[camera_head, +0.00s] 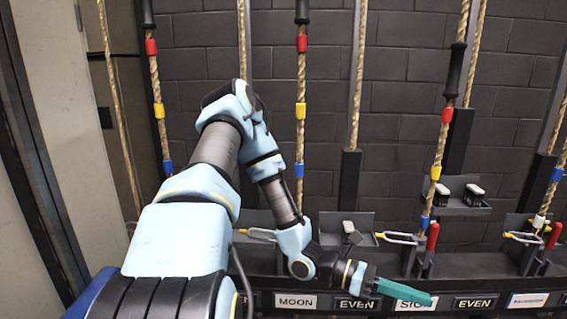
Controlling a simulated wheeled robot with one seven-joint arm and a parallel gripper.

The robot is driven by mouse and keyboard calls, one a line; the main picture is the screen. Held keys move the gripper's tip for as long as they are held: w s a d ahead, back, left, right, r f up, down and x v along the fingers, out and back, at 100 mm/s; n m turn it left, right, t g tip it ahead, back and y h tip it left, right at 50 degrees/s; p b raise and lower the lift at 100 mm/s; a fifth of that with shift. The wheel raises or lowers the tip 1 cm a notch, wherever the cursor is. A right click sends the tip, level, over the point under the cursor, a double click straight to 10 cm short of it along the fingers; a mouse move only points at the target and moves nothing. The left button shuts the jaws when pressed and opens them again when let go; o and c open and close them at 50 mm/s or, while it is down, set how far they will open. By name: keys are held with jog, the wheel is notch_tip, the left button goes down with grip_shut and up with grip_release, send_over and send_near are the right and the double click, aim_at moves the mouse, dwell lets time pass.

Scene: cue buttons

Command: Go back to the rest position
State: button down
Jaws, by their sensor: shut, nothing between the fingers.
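My light-blue and grey arm reaches up from the lower left, bends near the middle and comes down to the right. My gripper (428,299) is at its end, low and right of centre, with teal fingers shut and empty. It points right and slightly down, in front of a row of labels on the dark rail. The gripper partly covers a white label (416,304), so its word cannot be read in full. Whether the fingers touch the rail cannot be told from this view.
Left of the gripper are the labels MOON (296,301) and EVEN (355,303); another EVEN (475,303) is to its right. Red handles (432,237) stand above the rail. Ropes with coloured bands (301,110) hang before a dark brick wall.

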jog(key=a+m+t+y, duration=0.1)
jog(key=a+m+y, duration=0.9)
jog(key=a, duration=0.6)
jog(key=w+a+r+m+t+y, duration=0.2)
jog(key=w+a+r+m+t, duration=0.1)
jog(key=a, duration=0.5)
jog(key=w+a+r+m+t+y, duration=0.3)
jog(key=w+a+r+m+t, duration=0.1)
jog(key=a, duration=0.4)
jog(key=shift+w+r+t+y, duration=0.3)
jog(key=shift+w+r+t, duration=0.4)
jog(key=shift+w, duration=0.55)
